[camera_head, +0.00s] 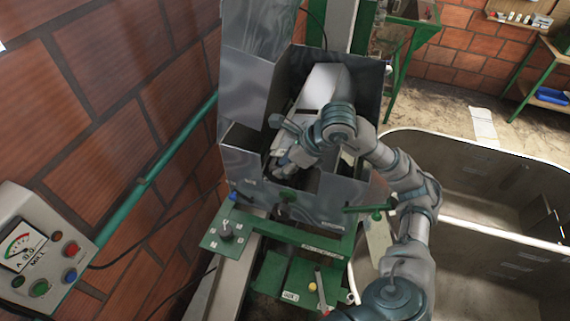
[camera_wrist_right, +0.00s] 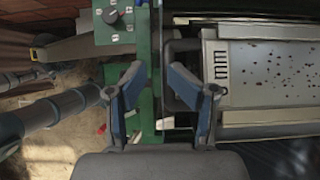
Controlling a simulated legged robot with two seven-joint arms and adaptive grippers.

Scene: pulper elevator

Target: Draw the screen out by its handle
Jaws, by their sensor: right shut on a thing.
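The screen is a pale-framed flat panel (camera_head: 322,88) inside the open metal housing in the head view. In the right wrist view the screen (camera_wrist_right: 275,75) lies at the right, with dark specks or holes and "mm" lettering near its end. A dark handle (camera_wrist_right: 182,47) stands at that end; its middle is largely hidden by a finger. My right gripper (camera_head: 284,158) reaches down into the housing at the screen's near end. My left gripper is not in view.
The metal housing (camera_head: 240,165) has walls close around my right gripper. A green panel (camera_head: 270,232) with knobs lies in front of it. A control box (camera_head: 38,245) with a gauge is at left by the brick wall. A large tub (camera_head: 500,145) stands at right.

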